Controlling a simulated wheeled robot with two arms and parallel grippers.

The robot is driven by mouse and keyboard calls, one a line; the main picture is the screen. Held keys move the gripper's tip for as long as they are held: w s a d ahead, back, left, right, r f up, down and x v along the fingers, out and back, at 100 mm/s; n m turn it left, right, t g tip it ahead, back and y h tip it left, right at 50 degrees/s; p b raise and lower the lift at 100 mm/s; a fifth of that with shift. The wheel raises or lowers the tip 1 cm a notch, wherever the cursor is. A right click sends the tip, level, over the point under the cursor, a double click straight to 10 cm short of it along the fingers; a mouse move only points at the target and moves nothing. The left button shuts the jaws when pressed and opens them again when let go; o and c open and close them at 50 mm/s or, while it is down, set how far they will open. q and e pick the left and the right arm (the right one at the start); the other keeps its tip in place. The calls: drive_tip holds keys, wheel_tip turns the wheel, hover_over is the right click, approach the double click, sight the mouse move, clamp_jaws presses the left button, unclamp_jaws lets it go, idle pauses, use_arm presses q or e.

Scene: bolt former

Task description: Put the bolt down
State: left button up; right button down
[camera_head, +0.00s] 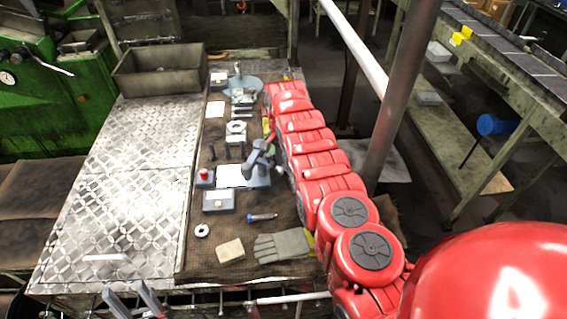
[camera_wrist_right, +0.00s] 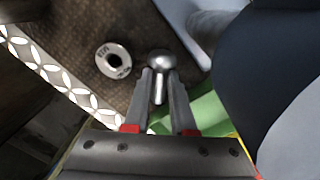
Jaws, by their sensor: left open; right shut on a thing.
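My right gripper (camera_wrist_right: 159,92) is shut on a bolt (camera_wrist_right: 161,64) with a shiny round head. In the right wrist view the shank sits between the two grey fingers and the head shows beyond them. A steel ring (camera_wrist_right: 115,60) with markings lies beside it, apart from the bolt. I cannot make out the bolt or the right fingertips in the head view, where a red arm runs along the right of the bench. My left gripper (camera_head: 132,292) is open and empty, with its fingers apart at the bottom left of the head view, near the bench's front edge.
A brown mat (camera_head: 192,262) holds a grey lever tool (camera_head: 258,163), a boxed control (camera_head: 218,201), a washer (camera_head: 202,230), a sponge-like block (camera_head: 230,250) and gloves (camera_head: 283,246). The patterned metal plate (camera_head: 120,190) at left is largely clear. A grey bin (camera_head: 158,82) stands behind.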

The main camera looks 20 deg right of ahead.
drive_tip(key=c, duration=0.8)
unclamp_jaws()
drive_tip(key=shift+f, duration=0.1)
drive_tip(key=shift+o, duration=0.2)
